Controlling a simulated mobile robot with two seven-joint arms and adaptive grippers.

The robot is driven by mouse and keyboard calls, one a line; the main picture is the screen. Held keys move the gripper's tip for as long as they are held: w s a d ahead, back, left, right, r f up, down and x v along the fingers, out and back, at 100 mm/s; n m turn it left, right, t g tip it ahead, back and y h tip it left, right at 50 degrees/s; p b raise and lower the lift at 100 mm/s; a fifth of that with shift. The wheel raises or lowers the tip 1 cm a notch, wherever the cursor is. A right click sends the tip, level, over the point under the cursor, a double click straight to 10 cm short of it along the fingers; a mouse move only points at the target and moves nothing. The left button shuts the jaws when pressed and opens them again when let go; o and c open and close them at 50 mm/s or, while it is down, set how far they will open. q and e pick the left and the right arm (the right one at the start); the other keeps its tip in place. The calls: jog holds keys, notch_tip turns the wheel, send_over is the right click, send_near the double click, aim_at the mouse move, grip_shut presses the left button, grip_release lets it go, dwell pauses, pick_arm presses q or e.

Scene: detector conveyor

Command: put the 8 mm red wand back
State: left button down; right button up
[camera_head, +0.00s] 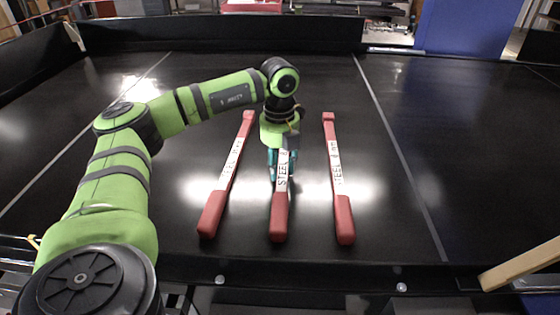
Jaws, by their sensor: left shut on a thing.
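Three red wands with white labels lie side by side on the black conveyor belt, handles toward me. My left gripper (281,165) points down over the middle wand (280,215) and is shut on it around its label; the gripper hides the wand's far end. The label in the grip reads "STEEL" and what looks like an 8. I cannot tell whether the wand is lifted off the belt. The left wand (213,212) slants away to the upper right, and the right wand (343,215) leans slightly to the upper left; their label sizes are too small to read surely. My right gripper is out of view.
The black belt (440,130) is bare to the right of the wands, with a thin pale line running along it. A raised black wall (220,35) closes the far side. A wooden bar (522,265) juts in at the lower right.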

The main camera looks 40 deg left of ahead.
aim_at(281, 170)
pick_arm(q)
jog(key=shift+d+f, duration=0.1)
jog(key=shift+f, duration=0.05)
jog(key=c, duration=0.8)
grip_release()
jog(key=shift+r, duration=0.2)
notch_tip(281, 170, up, 7)
jog(key=b, duration=0.3)
jog(key=shift+f+b, duration=0.1)
jog(key=shift+b, duration=0.2)
notch_tip(281, 170, up, 5)
jog(key=shift+r+p, duration=0.2)
jog(key=shift+p, duration=0.65)
